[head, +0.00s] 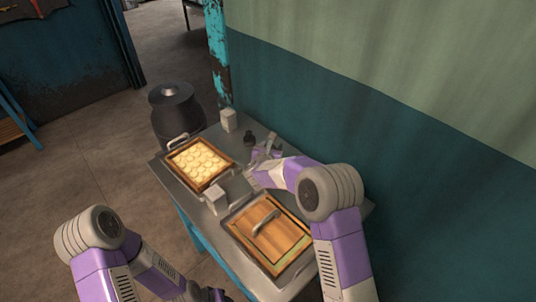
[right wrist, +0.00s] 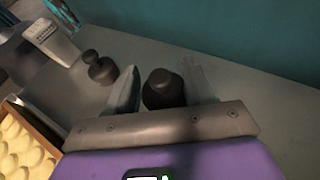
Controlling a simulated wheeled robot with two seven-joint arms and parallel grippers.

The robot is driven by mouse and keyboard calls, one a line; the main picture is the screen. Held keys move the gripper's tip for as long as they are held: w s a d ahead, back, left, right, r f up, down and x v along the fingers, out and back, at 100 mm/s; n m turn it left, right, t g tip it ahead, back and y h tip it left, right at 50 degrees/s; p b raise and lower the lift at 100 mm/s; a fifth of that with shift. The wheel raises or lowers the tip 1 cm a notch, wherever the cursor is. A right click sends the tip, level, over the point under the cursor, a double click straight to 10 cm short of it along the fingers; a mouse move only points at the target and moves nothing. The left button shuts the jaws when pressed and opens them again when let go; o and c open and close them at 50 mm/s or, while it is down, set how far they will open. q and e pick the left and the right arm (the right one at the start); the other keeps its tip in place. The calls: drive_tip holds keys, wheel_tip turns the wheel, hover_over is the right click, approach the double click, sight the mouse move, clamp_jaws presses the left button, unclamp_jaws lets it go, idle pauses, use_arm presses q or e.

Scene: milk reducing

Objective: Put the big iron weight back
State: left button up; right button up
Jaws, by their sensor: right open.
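In the right wrist view, a big dark iron weight (right wrist: 163,90) with a rounded knob stands on the grey tabletop between the two fingers of my right gripper (right wrist: 163,68). The fingers are open, one on each side, with visible gaps. A smaller dark weight (right wrist: 100,70) stands to the left, outside the fingers. In the head view, my right gripper (head: 267,147) is over the back of the table; a dark weight (head: 249,138) shows beside it. My left arm hangs low at the bottom left; its gripper (head: 212,294) is barely visible at the bottom edge.
On the metal table (head: 168,178) are a tray of pale round pieces (head: 199,163), a wooden-lidded pan with a handle (head: 268,232), and two pale blocks (head: 228,120) (head: 216,199). A dark pot (head: 176,115) stands behind the tray. A teal wall borders the table's right side.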

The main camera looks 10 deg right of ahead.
drive_tip(key=p+v, duration=0.1)
drive_tip(key=v, duration=1)
drive_tip(key=shift+s+r, duration=0.15)
